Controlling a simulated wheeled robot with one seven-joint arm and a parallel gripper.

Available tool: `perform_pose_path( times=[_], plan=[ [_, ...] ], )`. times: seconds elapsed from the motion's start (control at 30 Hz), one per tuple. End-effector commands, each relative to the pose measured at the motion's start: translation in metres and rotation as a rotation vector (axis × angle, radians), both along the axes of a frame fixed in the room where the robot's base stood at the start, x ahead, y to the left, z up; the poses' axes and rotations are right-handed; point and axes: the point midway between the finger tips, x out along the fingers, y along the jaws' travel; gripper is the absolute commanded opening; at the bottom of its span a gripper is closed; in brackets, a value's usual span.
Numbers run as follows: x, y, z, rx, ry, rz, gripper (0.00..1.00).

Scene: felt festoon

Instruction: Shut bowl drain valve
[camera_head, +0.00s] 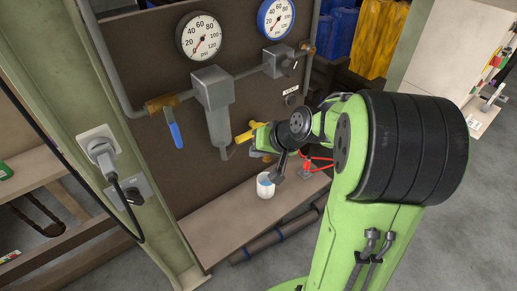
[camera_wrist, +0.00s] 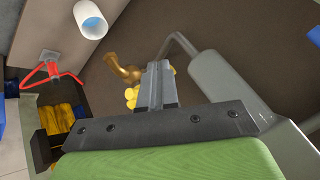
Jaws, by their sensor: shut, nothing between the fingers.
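The grey filter bowl (camera_head: 218,125) hangs on the brown panel; it also shows at the right in the wrist view (camera_wrist: 225,75). A bent grey tube runs from its lower end to a brass valve (camera_wrist: 125,72). The valve's yellow handle (camera_head: 246,134) sticks out beside the bowl; in the wrist view yellow bits (camera_wrist: 131,98) show on both sides of my fingers. My gripper (camera_wrist: 158,68) is shut and empty, in front of the yellow handle and hiding its middle. Whether it touches the handle I cannot tell. In the head view my arm covers the brass valve.
A white cup (camera_head: 265,186) stands on the ledge below, with a red-handled item (camera_head: 318,163) near it. A blue lever valve (camera_head: 174,132) is left of the bowl. Two gauges (camera_head: 201,37) sit above. A plug (camera_head: 101,152) with a black cord is at the left.

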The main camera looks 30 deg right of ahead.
Motion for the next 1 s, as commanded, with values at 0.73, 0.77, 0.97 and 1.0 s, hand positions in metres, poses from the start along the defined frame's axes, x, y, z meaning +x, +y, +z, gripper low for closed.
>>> perform_pose_path(
  times=[0.73,0.77,0.97,1.0],
  plan=[
    [-0.021,0.012,0.028,-0.001,0.001,0.0,0.0],
    [-0.021,0.013,0.028,-0.005,0.002,0.004,0.0],
    [-0.081,0.059,0.053,-0.205,0.051,0.138,0.0],
    [-0.103,0.067,0.058,-0.262,0.065,0.169,0.0]
  ],
)
